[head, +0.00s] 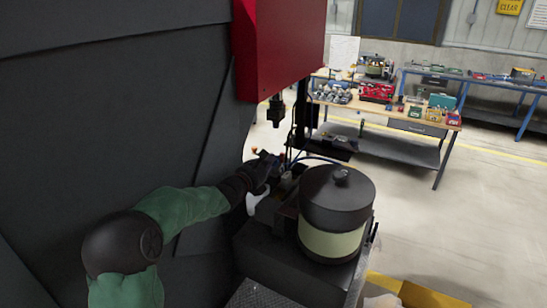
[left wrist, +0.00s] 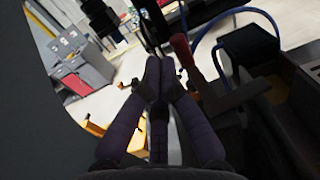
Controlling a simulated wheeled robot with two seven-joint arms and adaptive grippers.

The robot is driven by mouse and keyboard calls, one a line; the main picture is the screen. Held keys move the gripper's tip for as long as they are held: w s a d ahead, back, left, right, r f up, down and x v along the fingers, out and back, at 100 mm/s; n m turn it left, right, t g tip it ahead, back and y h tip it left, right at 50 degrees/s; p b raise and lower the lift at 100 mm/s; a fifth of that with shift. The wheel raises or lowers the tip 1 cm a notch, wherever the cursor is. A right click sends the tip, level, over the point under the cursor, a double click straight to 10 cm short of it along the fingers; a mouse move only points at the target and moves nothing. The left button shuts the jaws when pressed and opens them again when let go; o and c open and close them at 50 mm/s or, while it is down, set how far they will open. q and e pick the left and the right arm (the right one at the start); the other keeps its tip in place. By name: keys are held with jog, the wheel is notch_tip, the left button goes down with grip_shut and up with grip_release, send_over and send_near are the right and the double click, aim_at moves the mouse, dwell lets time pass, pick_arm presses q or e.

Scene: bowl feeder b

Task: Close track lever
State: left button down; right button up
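My left arm reaches in from the left in the head view, and its dark left gripper (head: 265,172) is beside the machine, left of the bowl feeder (head: 336,225). In the left wrist view the two fingers of the left gripper (left wrist: 160,68) come together at their tips, with nothing visible between them. A reddish-brown handle (left wrist: 183,52), which looks like the track lever, stands just right of the fingertips. Whether they touch it I cannot tell. In the head view the lever is too small and dark to make out clearly. My right gripper is not in view.
A red box (head: 285,45) hangs above the gripper, with a dark tool head (head: 276,112) below it. A blue hose (left wrist: 225,22) curves near the handle. A workbench (head: 400,125) with bins stands behind. Open floor (head: 480,210) lies to the right.

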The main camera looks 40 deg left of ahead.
pick_arm(q)
jog(key=s, duration=0.9)
jog(key=shift+s+d, duration=0.2)
jog(key=shift+d, duration=0.05)
